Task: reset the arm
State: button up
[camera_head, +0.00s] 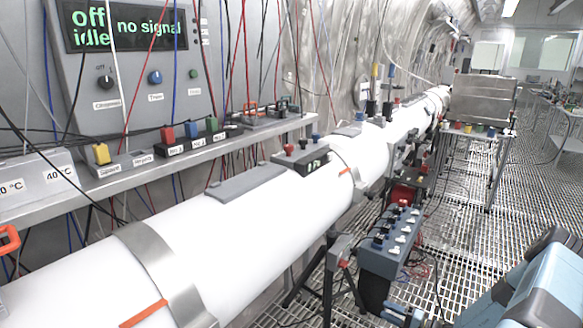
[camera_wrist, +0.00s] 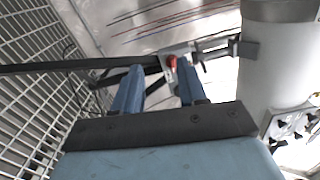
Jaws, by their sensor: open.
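My gripper (camera_wrist: 158,82) shows in the wrist view with its two blue fingers apart. Nothing is held between them. Past the fingertips is a grey bracket with a red part (camera_wrist: 171,62), seemingly beyond the fingers; the exact distance cannot be told. In the head view my blue arm (camera_head: 548,285) is at the bottom right, low beside the white pipe (camera_head: 260,235). Metal-coloured parts at the bottom edge may be my gripper's end, but they are cut off.
A grey switch box (camera_head: 392,240) stands on a frame between the pipe and my arm. A control panel (camera_head: 135,65) reads "off", "idle", "no signal". Cables hang over the shelf (camera_head: 190,150). The grated floor (camera_head: 490,225) at the right is mostly clear towards a metal cart (camera_head: 480,140).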

jog(key=s+a+r+n+g+h, duration=0.2)
jog(key=a+r+n+g, duration=0.15)
jog(key=r, duration=0.85)
jog(key=s+a+r+n+g+h, duration=0.2)
jog(key=r+g, duration=0.2)
jog(key=r, duration=0.9)
jog(key=s+a+r+n+g+h, duration=0.1)
jog(key=a+r+n+g+h, duration=0.2)
jog(key=r, duration=0.9)
jog(key=s+a+r+t+h, duration=0.3)
jog(key=s+r+t+h, duration=0.2)
jog(key=s+r, duration=1.8)
jog(key=shift+s+h, duration=0.45)
jog(key=shift+h, duration=0.75)
jog(key=shift+a, duration=0.1)
